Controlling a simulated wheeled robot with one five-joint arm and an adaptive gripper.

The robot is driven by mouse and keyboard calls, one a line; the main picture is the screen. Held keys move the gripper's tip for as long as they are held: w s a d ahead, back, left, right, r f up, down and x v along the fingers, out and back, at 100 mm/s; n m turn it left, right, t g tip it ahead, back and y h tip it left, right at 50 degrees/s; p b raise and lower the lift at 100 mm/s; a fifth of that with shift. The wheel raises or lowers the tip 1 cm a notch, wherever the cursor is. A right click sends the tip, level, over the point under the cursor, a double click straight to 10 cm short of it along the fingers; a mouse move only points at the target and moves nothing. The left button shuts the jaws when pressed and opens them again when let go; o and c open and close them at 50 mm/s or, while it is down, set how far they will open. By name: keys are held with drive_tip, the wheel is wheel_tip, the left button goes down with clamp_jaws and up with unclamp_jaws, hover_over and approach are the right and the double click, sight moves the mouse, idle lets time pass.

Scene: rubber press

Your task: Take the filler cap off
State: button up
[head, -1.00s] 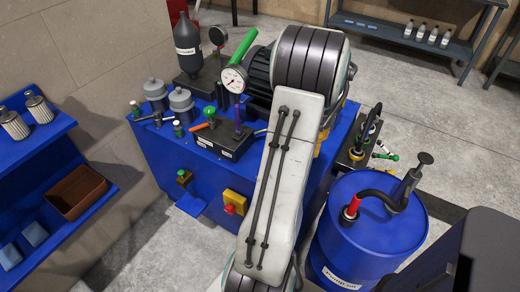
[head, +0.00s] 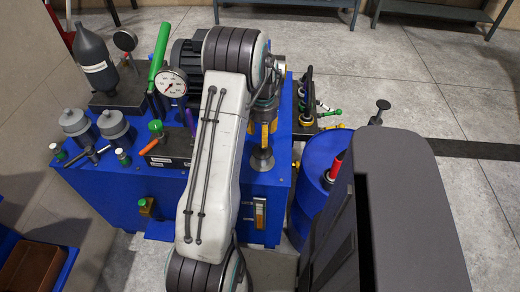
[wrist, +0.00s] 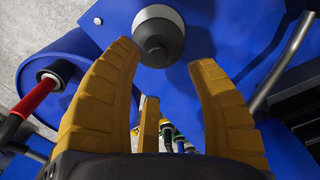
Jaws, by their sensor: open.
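The filler cap appears to be the pale grey round knob (head: 262,159) on the right part of the blue tank's top (head: 268,180). My gripper (wrist: 166,55) has yellow fingers, spread apart and empty. In the head view my gripper (head: 262,135) is just behind the cap, partly hidden by my arm. The fingertips are close to the cap, but the cap is not between them. I cannot tell whether they touch it.
A motor (head: 187,54) stands behind my arm. A gauge (head: 171,83), grey domed units (head: 75,121) and a dark bottle (head: 95,62) stand to the left. The blue drum (head: 318,160) with a red handle (head: 333,170) is right of the tank. A small rack (head: 304,118) stands behind it.

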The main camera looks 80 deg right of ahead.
drive_tip(key=shift+a+f, duration=0.15)
drive_tip(key=shift+f, duration=1.1)
drive_tip(key=shift+a+f, duration=0.15)
drive_tip(key=shift+f, duration=1.1)
clamp_jaws()
